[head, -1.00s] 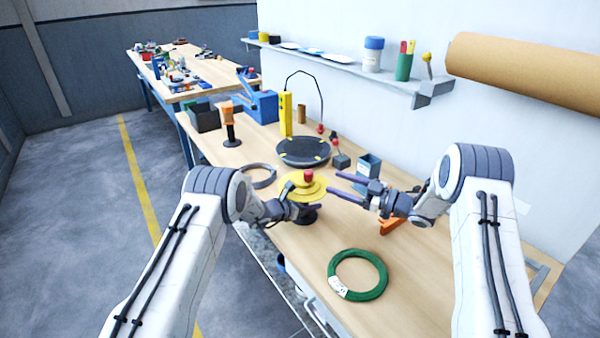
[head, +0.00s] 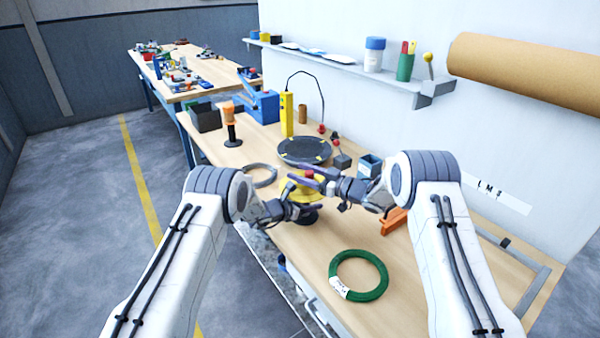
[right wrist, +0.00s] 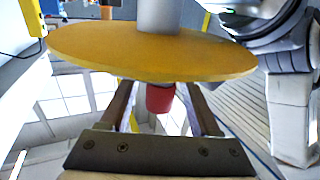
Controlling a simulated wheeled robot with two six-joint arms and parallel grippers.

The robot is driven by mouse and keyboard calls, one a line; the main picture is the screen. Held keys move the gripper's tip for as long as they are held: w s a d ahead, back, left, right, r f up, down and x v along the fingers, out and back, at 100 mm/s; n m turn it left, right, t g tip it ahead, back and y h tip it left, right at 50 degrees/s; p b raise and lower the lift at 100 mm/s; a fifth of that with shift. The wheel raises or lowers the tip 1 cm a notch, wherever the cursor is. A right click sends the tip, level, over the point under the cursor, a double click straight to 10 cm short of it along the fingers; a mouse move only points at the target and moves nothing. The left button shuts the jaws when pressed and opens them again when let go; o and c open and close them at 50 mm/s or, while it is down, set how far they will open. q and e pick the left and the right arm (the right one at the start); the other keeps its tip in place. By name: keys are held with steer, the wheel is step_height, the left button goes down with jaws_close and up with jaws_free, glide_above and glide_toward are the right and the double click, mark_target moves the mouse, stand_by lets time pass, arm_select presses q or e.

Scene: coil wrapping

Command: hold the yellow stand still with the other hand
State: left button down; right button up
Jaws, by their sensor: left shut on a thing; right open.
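The yellow stand (head: 288,187) is upright near the front edge of the bench, with a round yellow plate and a red knob (head: 308,174) on top. My left gripper (head: 314,211) is shut on the stand, low beside its dark base; the arms partly hide the contact. My right gripper (head: 302,172) is open at the top of the stand. In the right wrist view, the yellow plate (right wrist: 150,52) fills the upper part, and the red knob (right wrist: 160,98) sits between the two spread fingers. A grey post (right wrist: 158,15) shows on the plate's other side.
A green coil (head: 334,272) lies on the clear front of the bench. An orange block (head: 393,221) is near my right arm. A yellow post (head: 287,115) stands farther back.

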steer(key=shift+w+a, duration=0.15)
steer(key=shift+a, duration=0.15)
jaws_close()
steer(key=shift+s+a+n+g+y, duration=0.15)
steer(key=shift+n+g+y, duration=0.35)
steer(key=shift+n+g, duration=0.4)
steer(key=shift+s+d+n+g+y, duration=0.15)
steer(key=shift+n+g+y, duration=0.4)
steer(key=shift+g, duration=0.65)
steer(key=shift+a, duration=0.1)
jaws_free()
steer(key=shift+a+t, duration=0.1)
steer(key=shift+t, duration=0.2)
